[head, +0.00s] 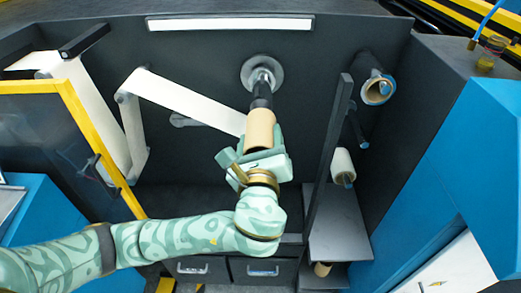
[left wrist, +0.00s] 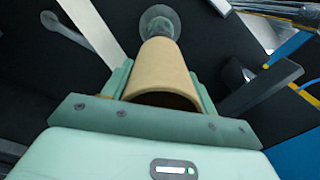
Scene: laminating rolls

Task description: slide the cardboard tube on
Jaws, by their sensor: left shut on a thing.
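The tan cardboard tube (head: 260,128) is held in my left gripper (head: 256,155), which is shut on it. In the left wrist view the tube (left wrist: 162,70) lies between the fingers, and its open near end looks dark inside. A dark spindle (head: 262,95) comes out of a round grey flange (head: 262,73) on the back wall. The tube's far end lines up with the spindle and meets or overlaps its tip in the picture. I cannot tell how far the spindle is inside. The flange (left wrist: 158,20) shows just beyond the tube in the left wrist view. My right gripper is not in view.
A white web (head: 185,103) runs over rollers to the left and ends behind the tube. A dark upright post (head: 328,155) stands to the right. Beyond it are another roll with a tan core (head: 377,90) and a white roll (head: 343,165). Drawers (head: 262,270) sit below.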

